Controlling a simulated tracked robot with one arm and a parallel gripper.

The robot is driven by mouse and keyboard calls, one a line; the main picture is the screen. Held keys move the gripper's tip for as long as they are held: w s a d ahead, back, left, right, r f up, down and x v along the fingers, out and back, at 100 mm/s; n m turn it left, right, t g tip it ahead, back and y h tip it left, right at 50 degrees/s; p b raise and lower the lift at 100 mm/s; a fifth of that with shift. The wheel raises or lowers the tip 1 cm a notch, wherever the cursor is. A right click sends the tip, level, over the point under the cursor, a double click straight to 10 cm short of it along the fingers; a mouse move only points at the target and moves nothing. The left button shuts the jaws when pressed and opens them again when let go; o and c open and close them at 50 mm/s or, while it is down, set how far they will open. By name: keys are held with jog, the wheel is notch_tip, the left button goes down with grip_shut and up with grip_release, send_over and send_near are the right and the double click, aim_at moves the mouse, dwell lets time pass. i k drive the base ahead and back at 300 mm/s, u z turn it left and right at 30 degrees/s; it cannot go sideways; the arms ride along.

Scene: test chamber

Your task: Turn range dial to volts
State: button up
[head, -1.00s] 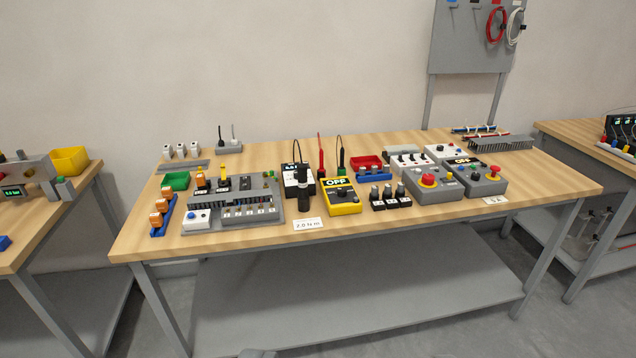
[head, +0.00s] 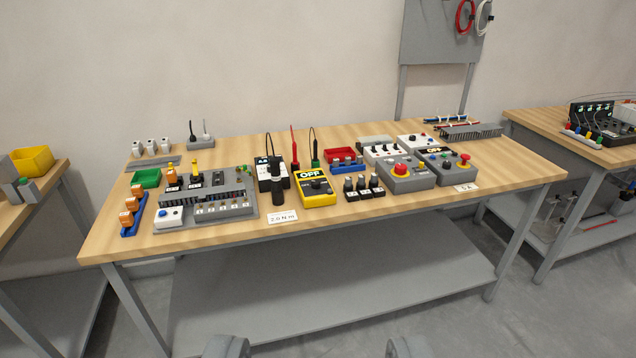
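The yellow multimeter (head: 308,200) lies on the middle bench, right of a black upright tool. Its display reads OFF. The dark range dial (head: 317,186) is on its face below the display; its markings are too small to read. My gripper (head: 317,347) shows only as two grey finger parts at the bottom edge. They are wide apart with nothing between them. It is well short of the bench and far from the dial.
A red probe (head: 295,150) and a green-based probe (head: 314,150) stand behind the meter. Black-based switches (head: 363,187) stand close on its right. A black tool (head: 277,185) and a "2.0 N m" card (head: 283,216) are on its left. The bench front edge is clear.

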aim_at(315, 184)
jog(key=u, duration=0.1)
jog(key=i, duration=2.3)
jog(key=z, duration=0.2)
